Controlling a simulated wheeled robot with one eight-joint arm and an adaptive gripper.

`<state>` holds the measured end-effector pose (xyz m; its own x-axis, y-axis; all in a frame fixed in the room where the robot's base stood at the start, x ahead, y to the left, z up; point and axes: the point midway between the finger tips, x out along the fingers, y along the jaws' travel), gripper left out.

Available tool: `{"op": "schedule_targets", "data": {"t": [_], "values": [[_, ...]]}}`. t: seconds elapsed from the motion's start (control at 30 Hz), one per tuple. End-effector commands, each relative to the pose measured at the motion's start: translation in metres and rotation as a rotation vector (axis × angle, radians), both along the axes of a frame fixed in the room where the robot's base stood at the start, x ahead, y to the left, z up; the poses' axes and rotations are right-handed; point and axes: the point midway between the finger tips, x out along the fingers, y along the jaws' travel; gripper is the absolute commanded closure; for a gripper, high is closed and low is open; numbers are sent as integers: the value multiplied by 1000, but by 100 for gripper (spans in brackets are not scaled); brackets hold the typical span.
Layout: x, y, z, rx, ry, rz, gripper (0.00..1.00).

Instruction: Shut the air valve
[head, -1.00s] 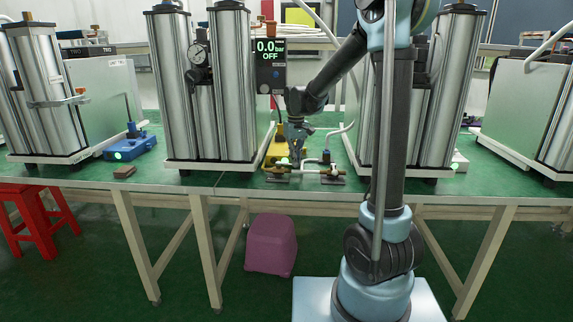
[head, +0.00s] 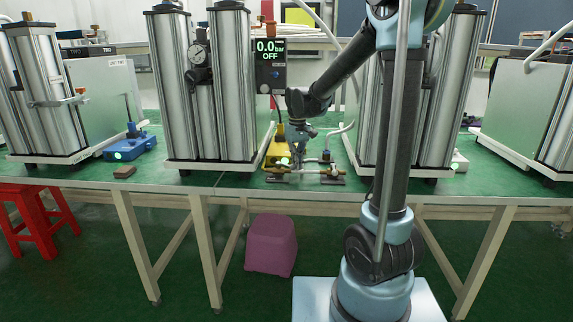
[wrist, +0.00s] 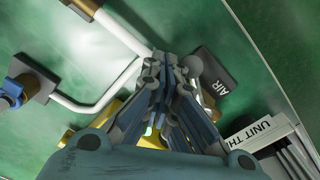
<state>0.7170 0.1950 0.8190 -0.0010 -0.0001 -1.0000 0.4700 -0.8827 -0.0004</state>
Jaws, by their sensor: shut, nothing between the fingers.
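The brass air pipework with its valve (head: 305,171) sits at the front edge of the green bench, between two column units. A black AIR label (wrist: 217,79) lies right beside the fingertips. A round grey knob (wrist: 193,66) touches or nearly touches the right fingertip; I cannot tell which. The fingers hide most of the valve, so its handle position is unclear.
A display (head: 270,62) reads 0.0 bar OFF. Tall metal columns (head: 232,85) stand left of my gripper. In the wrist view a white tube (wrist: 100,100) bends left of the fingers, near a brass fitting with a blue knob (wrist: 12,90). A UNIT label (wrist: 252,136) lies at lower right.

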Motion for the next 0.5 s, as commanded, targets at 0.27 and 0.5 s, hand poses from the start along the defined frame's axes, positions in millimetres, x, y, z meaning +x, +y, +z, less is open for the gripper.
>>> {"op": "schedule_targets", "data": {"t": [0.27,0.5], "values": [[-1,0,0,0,0,1,100],[-12,3,0,1,0,3,100]]}}
